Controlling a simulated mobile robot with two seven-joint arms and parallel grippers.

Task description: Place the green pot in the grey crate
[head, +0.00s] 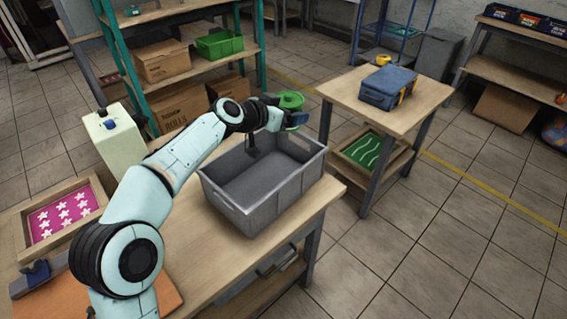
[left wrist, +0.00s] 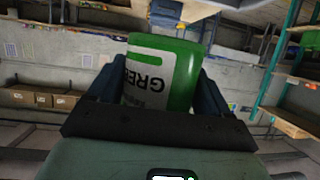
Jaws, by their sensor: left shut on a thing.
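The green pot (head: 291,100) is held by my left gripper (head: 297,119) above the far side of the grey crate. In the left wrist view the green pot (left wrist: 163,72) shows a white label reading "GREE", between the two dark fingers of my left gripper (left wrist: 160,95). The grey crate (head: 247,211) stands on the wooden table near its right end. Its visible inside looks empty, though part of it is hidden behind my gripper. My right gripper is not in view.
A pale box-shaped bottle (head: 118,145) stands on the table left of the crate. A framed pink panel with white stars (head: 65,214) lies at the left. A second table (head: 350,92) with a blue toolbox (head: 388,87) stands behind right. Shelves with a green crate (head: 219,45) stand behind.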

